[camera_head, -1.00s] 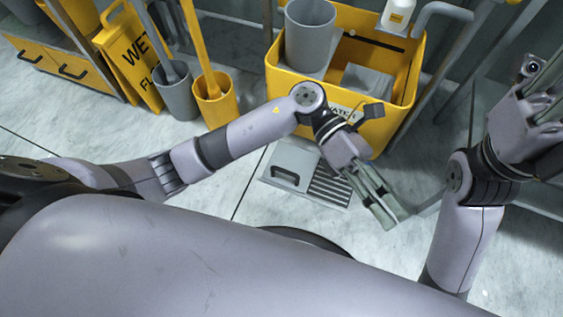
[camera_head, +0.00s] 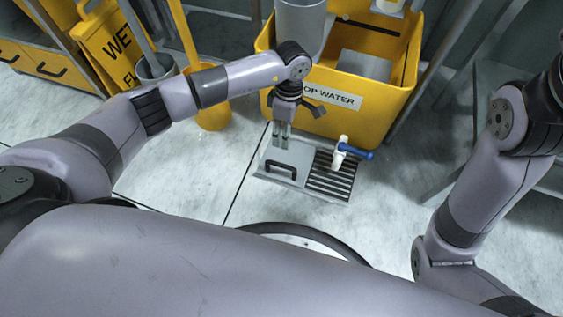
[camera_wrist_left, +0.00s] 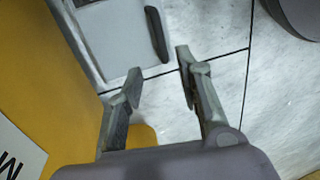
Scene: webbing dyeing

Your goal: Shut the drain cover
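The drain cover (camera_head: 300,177) is a flat grey plate with a black bar handle (camera_head: 282,170), on the floor in front of the yellow bucket. Dark slots of a grate (camera_head: 331,182) show bare to its right.
A white valve with a blue lever (camera_head: 345,153) stands at the grate's back edge. The yellow mop-water bucket (camera_head: 372,108) is close behind my left gripper. A yellow pail (camera_head: 213,115) and wet-floor sign (camera_head: 108,45) stand left. Floor in front is clear.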

